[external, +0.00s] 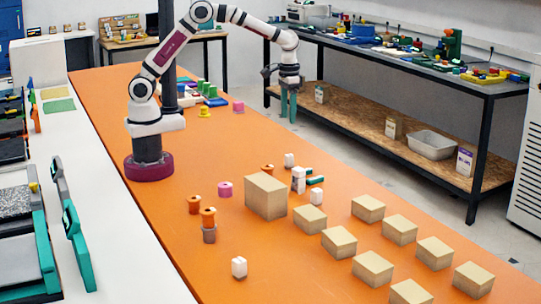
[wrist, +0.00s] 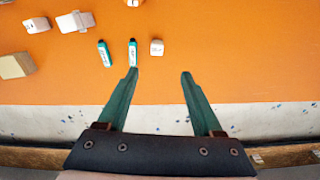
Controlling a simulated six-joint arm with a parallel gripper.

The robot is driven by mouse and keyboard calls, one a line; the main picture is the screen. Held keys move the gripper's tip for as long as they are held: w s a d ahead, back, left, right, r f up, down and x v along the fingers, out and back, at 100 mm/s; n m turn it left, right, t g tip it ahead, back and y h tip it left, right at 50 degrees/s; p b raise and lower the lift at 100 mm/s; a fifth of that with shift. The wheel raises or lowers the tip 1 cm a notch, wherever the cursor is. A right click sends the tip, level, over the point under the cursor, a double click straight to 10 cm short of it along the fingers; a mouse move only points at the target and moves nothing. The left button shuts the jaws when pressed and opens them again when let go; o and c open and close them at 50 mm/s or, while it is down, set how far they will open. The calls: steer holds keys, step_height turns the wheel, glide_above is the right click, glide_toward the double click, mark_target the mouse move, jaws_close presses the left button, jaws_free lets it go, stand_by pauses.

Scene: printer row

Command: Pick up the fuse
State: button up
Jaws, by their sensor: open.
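Two small green pieces with dark and pale ends lie on the orange table; one of them may be the fuse, but I cannot tell which. In the wrist view, the left green piece (wrist: 104,54) and the right green piece (wrist: 132,52) lie side by side. In the external view they show as a front green piece (external: 315,180) and a partly hidden back one. My gripper (external: 288,118) has teal fingers pointing down, beyond the table's far edge. In the wrist view my gripper (wrist: 160,72) is open and empty; its left fingertip appears just below the right green piece.
A small white block (wrist: 156,47) lies right of the green pieces. Other white blocks (wrist: 75,21) and a large tan box (external: 266,196) stand nearby. Spools (external: 194,205) and several smaller tan boxes (external: 368,208) share the table (external: 130,85). A shelved bench (external: 400,70) stands behind.

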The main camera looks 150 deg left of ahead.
mark_target(289, 155)
steer(key=f, duration=1.5)
steer(key=shift+w, duration=0.3)
steer(key=shift+r, duration=0.1)
jaws_close()
